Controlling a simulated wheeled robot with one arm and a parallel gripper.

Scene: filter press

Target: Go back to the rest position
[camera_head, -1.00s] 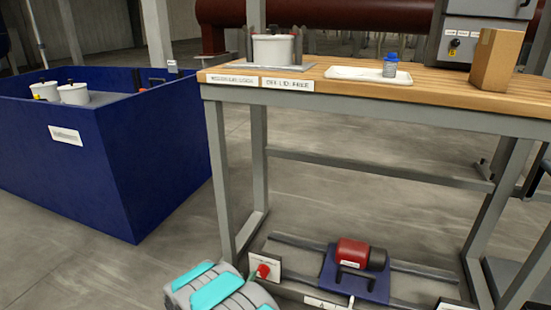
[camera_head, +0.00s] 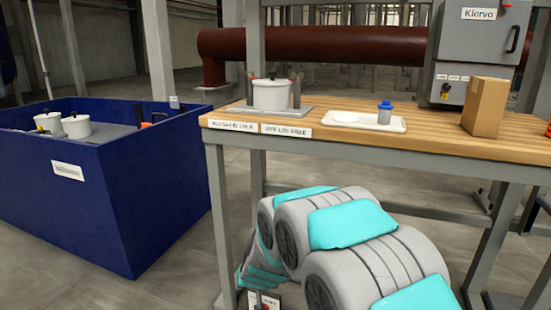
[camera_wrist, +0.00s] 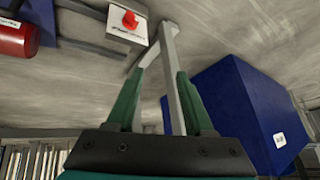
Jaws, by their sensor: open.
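My gripper (camera_wrist: 160,73) shows in the wrist view, its two green fingers apart with nothing held between them. A grey bench leg (camera_wrist: 175,75) shows behind the gap between the fingers. I cannot tell how far the fingers are from it. In the head view my grey and teal arm is folded in front of the workbench (camera_head: 400,145), below its top. The gripper itself is hidden in the head view.
A blue bin (camera_head: 150,190) with two white pots stands left. The benchtop holds a white pot (camera_head: 271,96), a tray (camera_head: 396,126) with a blue-lidded jar (camera_head: 384,112), and a cardboard box (camera_head: 485,108).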

